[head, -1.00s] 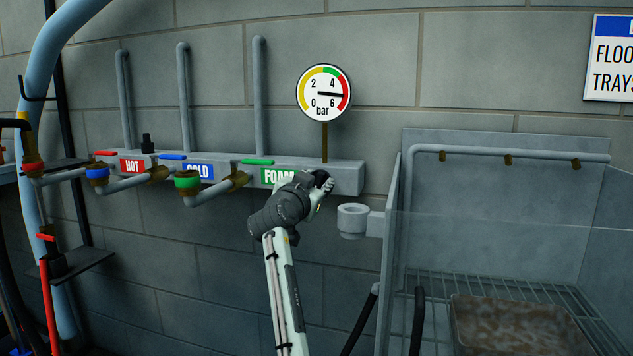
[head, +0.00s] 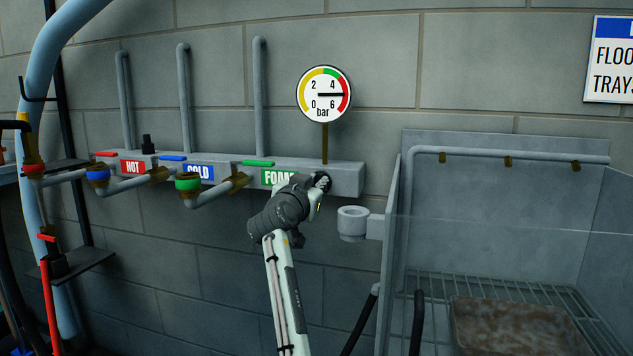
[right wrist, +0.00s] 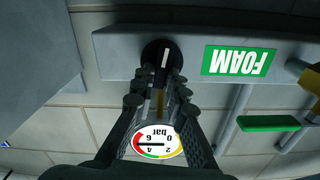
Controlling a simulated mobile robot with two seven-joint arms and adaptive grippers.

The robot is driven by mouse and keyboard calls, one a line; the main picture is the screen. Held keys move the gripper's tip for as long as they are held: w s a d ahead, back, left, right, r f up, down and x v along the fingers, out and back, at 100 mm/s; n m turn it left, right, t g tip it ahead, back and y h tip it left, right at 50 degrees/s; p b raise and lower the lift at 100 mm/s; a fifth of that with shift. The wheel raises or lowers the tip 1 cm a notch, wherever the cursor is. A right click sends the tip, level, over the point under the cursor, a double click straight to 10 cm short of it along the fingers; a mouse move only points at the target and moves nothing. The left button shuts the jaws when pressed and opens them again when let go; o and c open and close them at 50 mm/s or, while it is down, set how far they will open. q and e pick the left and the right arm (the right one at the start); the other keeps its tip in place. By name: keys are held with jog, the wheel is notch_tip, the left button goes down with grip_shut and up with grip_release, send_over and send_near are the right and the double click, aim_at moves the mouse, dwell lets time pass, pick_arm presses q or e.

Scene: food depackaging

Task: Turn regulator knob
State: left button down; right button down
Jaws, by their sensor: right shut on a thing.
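The regulator knob (right wrist: 152,50) is round and black with a white mark, on the grey manifold bar (head: 345,180) to the right of the green FOAM label (head: 276,177). My right gripper (head: 321,182) is at the knob, shut on it; its fingers largely hide the knob in the head view. In the right wrist view the fingers of my right gripper (right wrist: 168,75) reach the knob from both sides. The round pressure gauge (head: 323,94) stands above on a brown stem, its needle pointing right, between 4 and 6 bar. My left gripper is not in view.
A grey ring holder (head: 353,221) sticks out just right of my right gripper, beside a clear-walled wash bay (head: 500,250) with a rack and brown tray. HOT (head: 132,166) and COLD (head: 199,171) valves and pipes lie to the left.

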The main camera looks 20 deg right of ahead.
jog(key=shift+a+r+n+p, duration=0.1)
jog(key=shift+n+p, duration=0.3)
jog(key=shift+n, duration=0.4)
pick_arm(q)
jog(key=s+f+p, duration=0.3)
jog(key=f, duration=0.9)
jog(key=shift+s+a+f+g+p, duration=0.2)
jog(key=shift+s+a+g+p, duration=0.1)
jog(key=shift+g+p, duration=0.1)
pick_arm(e)
jog(key=shift+w+a+f+n, duration=0.1)
jog(key=shift+a+n, duration=0.05)
jog(key=shift+n, duration=1.8)
jog(key=shift+w+a+f+n, duration=0.1)
jog(key=shift+f+n, duration=0.05)
jog(key=shift+n, duration=1.85)
jog(key=shift+w+a+f+n, duration=0.1)
jog(key=shift+a+n, duration=0.05)
jog(key=shift+n, duration=1.8)
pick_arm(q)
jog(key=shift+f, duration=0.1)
pick_arm(e)
jog(key=c, duration=1.5)
grip_release()
jog(key=shift+c, duration=0.2)
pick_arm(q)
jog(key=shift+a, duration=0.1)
pick_arm(e)
jog(key=v, duration=1.2)
